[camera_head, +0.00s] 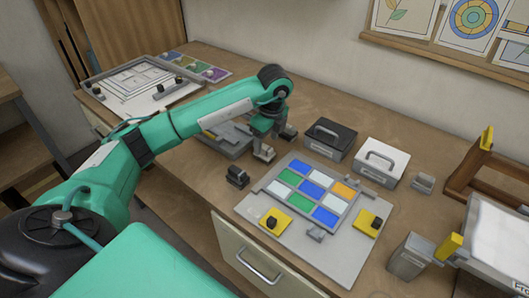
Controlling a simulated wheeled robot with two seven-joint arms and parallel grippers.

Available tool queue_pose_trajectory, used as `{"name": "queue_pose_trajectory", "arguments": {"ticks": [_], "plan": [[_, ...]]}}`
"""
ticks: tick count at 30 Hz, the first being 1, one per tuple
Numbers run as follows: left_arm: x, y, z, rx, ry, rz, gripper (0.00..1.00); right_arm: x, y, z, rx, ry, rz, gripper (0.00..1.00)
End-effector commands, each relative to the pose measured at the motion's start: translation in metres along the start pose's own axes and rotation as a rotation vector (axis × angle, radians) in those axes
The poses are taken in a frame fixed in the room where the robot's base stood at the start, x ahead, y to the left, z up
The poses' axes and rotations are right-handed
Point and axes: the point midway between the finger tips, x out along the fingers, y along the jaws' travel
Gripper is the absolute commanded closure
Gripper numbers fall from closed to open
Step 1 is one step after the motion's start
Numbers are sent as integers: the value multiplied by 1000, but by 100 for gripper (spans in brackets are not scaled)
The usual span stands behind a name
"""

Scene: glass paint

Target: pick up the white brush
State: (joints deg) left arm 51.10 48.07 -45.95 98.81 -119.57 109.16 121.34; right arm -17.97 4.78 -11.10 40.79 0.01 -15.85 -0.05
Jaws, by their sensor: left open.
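My left arm reaches across the table from the left. My left gripper (276,143) points down with its two fingers apart, over the table beside a grey tray (237,151). I see nothing between its fingers. I cannot make out a white brush for certain; the arm and gripper hide part of the grey tray. My right gripper is not in view.
A board with coloured glass panes (302,181) lies right of the gripper. Behind it stand a black box (326,141) and a white box (383,161) with handles. A small black block (237,177) sits near the front edge. A grey container (409,257) stands at right.

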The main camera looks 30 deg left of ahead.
Motion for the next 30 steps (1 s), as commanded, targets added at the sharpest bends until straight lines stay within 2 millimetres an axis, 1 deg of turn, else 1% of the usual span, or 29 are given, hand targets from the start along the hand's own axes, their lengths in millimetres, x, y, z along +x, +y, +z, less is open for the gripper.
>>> {"name": "queue_pose_trajectory", "arguments": {"ticks": [2,3,5,6,9,12,17,20,21,23,24,25,30], "plan": [[10,2,1,-1,-1,5,36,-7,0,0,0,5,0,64],[15,3,1,-1,-1,6,36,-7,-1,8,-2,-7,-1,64],[25,4,1,0,0,5,36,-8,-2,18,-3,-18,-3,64],[31,3,1,-1,-1,4,36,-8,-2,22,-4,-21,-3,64],[41,3,1,0,-1,3,36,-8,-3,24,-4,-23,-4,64],[45,3,1,1,0,1,36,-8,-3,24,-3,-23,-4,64],[45,3,0,1,0,0,36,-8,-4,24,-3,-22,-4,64],[45,3,1,1,0,0,54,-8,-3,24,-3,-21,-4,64],[44,3,1,1,0,0,62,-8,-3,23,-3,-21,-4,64],[44,3,1,1,0,0,74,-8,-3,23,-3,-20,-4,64],[44,3,1,0,0,0,82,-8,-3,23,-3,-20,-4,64],[44,3,1,0,0,0,85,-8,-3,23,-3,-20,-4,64],[44,3,1,0,0,0,86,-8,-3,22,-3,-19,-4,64]]}}
